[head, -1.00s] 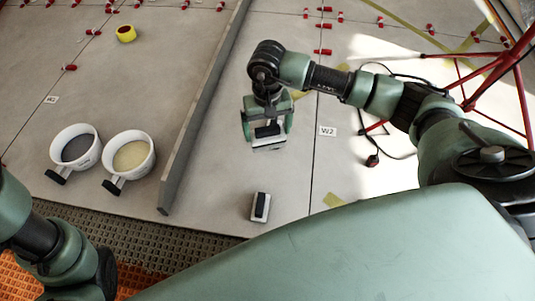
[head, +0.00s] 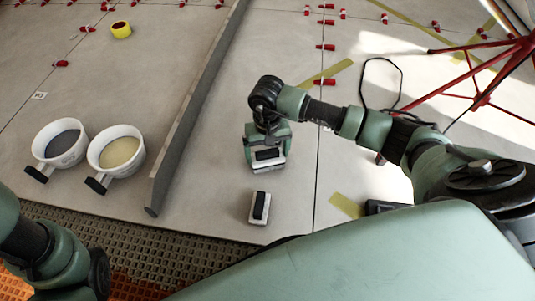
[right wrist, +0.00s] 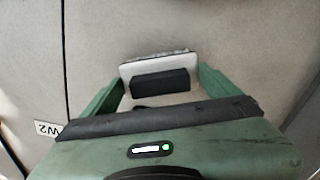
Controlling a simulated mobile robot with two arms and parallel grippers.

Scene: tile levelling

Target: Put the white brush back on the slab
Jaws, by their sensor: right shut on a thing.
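My right gripper (head: 266,160) is shut on a white brush (head: 267,156), a white block with a black grip on top. The brush also shows between the green fingers in the right wrist view (right wrist: 158,66), with a ragged grey fringe along its far edge. It is over the grey slab (head: 215,185); I cannot tell whether it touches it. A similar white block with a black grip (head: 259,207) lies on the slab, nearer to me. My left arm shows at the lower left, but its fingers are out of view.
A long grey bar (head: 190,120) lies on the slab left of the gripper. Two white pots, one with grey contents (head: 60,146) and one with cream contents (head: 116,151), stand beyond it. A yellow tape roll (head: 121,30) and a red stand (head: 485,75) are farther off.

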